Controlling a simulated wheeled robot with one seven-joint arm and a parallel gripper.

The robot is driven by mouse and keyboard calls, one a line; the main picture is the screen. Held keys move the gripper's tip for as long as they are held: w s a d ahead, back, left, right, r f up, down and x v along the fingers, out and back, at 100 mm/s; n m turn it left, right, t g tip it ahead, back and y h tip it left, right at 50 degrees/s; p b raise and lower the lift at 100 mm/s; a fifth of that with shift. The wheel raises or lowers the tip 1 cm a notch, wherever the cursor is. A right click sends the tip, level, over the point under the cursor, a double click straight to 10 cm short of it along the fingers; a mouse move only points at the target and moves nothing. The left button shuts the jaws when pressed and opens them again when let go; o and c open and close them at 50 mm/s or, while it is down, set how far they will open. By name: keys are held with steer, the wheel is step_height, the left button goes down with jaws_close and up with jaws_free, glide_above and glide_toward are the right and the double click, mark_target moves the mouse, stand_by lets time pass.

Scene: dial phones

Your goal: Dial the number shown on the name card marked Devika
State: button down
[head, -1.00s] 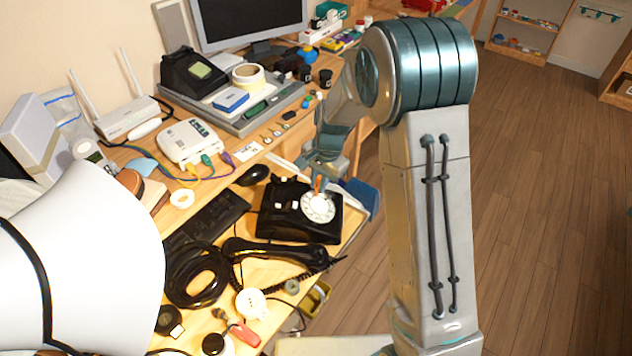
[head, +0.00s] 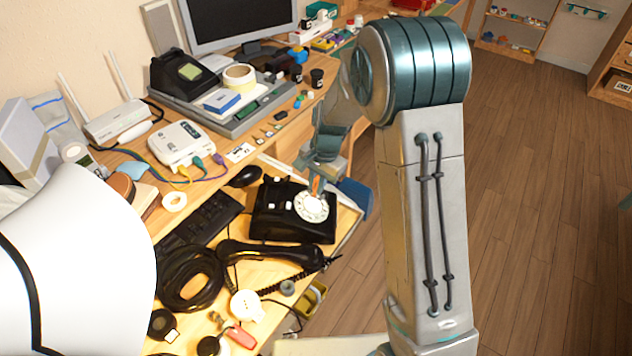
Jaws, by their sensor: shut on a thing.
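The black rotary phone (head: 270,222) stands on the desk, its white dial (head: 313,208) facing up at its right side. My gripper (head: 316,186) is above the far edge of the dial, shut on a small orange stick-like thing (head: 315,188). The fingers are small and partly hidden by my arm, and I cannot tell whether the stick touches the dial. The black handset (head: 270,252) lies off the phone, in front of it. A small white card (head: 240,153) lies behind the phone; its writing is too small to read.
A black keyboard (head: 205,222) and a coiled black cable (head: 187,280) lie left of the phone. A black mouse (head: 245,176) is behind it. A white router (head: 182,144) and a second black phone (head: 180,75) stand farther back. The wooden floor (head: 530,200) at right is clear.

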steer(key=shift+s+d+f, duration=0.15)
steer(key=shift+d+f, duration=0.05)
steer(key=shift+d, duration=0.2)
steer(key=shift+d+r+p, duration=0.35)
steer(key=shift+r+p, duration=0.15)
steer(key=shift+r, duration=0.4)
steer(key=shift+s+a+r+p, duration=0.35)
steer(key=shift+s+a, duration=0.15)
steer(key=shift+a, duration=0.25)
steer(key=shift+s+a+r+p, duration=0.3)
steer(key=shift+s+a+r, duration=0.15)
steer(key=shift+a, duration=0.3)
steer(key=shift+s+a+r+p, duration=0.3)
steer(key=shift+s+a, duration=0.25)
steer(key=shift+a, duration=0.2)
steer(key=shift+f, duration=0.15)
steer(key=shift+w+a+f+b, duration=0.1)
steer(key=shift+a+f+b, duration=0.15)
steer(key=shift+f+b, duration=0.15)
steer(key=shift+a+f, duration=0.2)
steer(key=shift+f, duration=0.25)
